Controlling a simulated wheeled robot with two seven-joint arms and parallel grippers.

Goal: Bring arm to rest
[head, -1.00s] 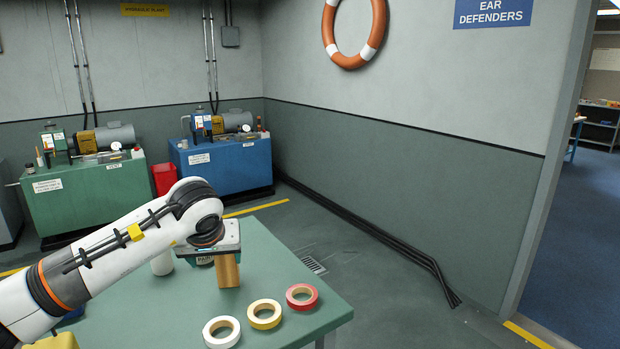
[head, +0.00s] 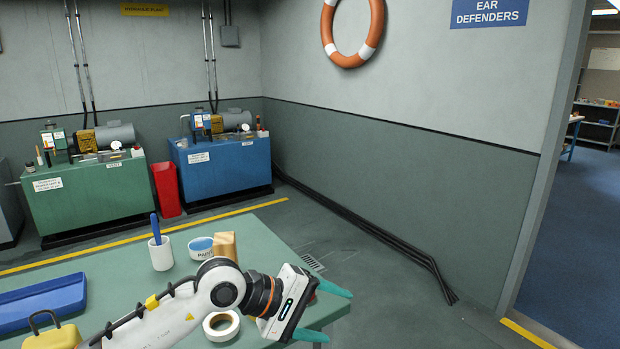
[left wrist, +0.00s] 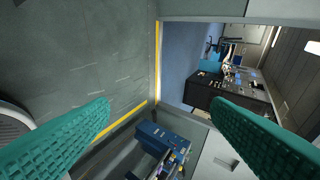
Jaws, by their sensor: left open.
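My left gripper (head: 325,312) is over the front right part of the green table (head: 275,245) in the head view, pointing right. Its two teal fingers are spread and nothing is between them. In the left wrist view the fingers (left wrist: 160,130) stand wide apart with only floor and distant furniture beyond. My left arm reaches in low from the front of the table. My right gripper is in neither view.
A wooden block (head: 225,245), a labelled tub (head: 200,248), a white cup (head: 161,255) with a blue-handled item and a blue tray (head: 40,302) stand on the table. A white tape roll (head: 221,326) lies close beside my gripper.

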